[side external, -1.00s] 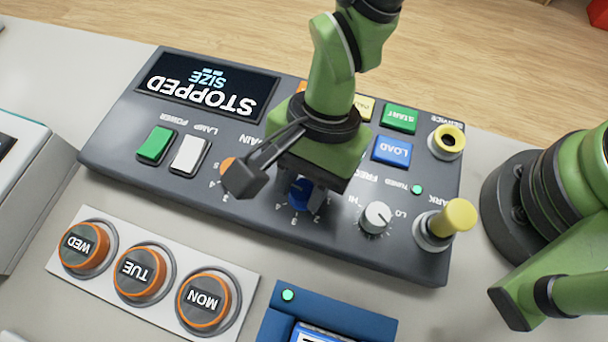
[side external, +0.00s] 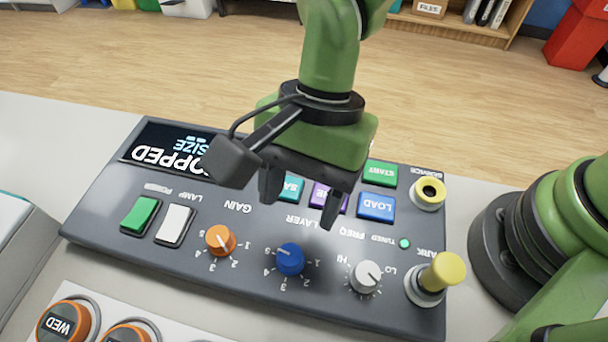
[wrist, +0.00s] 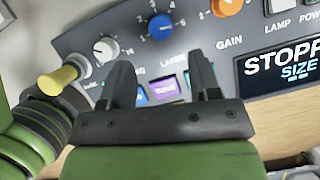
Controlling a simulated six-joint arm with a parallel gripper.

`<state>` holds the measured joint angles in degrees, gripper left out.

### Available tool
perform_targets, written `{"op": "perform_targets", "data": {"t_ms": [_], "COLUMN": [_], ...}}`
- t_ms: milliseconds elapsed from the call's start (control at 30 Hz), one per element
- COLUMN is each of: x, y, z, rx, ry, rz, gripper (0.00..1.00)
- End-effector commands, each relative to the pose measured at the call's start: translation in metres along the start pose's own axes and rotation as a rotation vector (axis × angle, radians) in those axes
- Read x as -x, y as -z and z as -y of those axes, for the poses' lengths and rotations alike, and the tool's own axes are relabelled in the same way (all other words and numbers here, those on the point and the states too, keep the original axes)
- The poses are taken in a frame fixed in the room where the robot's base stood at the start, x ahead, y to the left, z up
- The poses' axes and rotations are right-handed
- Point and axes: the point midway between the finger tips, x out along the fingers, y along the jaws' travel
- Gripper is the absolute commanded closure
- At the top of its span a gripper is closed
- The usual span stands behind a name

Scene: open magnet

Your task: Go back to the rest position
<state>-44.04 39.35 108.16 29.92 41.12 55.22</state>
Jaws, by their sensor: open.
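My gripper (side external: 299,203) is open and empty, with its fingers pointing down above the dark control panel (side external: 150,246). In the wrist view its two fingers (wrist: 163,85) stand apart with nothing between them. The blue layer knob (side external: 291,259) is in full view below and apart from the fingers; it also shows in the wrist view (wrist: 161,27). The orange gain knob (side external: 220,240) and the grey-white freq knob (side external: 366,277) sit on either side of it. The display (side external: 155,148) reads STOPPED and SIZE, partly hidden by my wrist in the side view.
A yellow-topped post (side external: 441,273) stands up at the panel's right. Green start (side external: 381,173) and blue load (side external: 376,207) buttons lie near the gripper. A green switch (side external: 140,214) and a white switch (side external: 174,225) are at left. WED button (side external: 61,321) is in front.

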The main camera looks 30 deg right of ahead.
Motion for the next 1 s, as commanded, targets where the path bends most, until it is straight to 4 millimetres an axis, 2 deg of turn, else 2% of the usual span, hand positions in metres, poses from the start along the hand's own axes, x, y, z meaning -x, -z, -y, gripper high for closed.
{"op": "perform_targets", "data": {"t_ms": [33,200,667,767,867,1000], "x": [0.007,0.017,0.021,0.043,0.082,0.143], "y": [0.0,0.0,0.001,0.007,0.019,0.042], "z": [0.001,0.0,0.0,0.001,-0.004,-0.025], "rx": [0.0,-0.001,0.006,0.046,0.124,0.271], "ry": [0.004,0.001,0.009,0.052,0.132,0.26], "rz": [0.001,0.0,-0.001,-0.008,-0.032,-0.118], "gripper": [0.43,0.43,0.43,0.43,0.43,0.43]}}
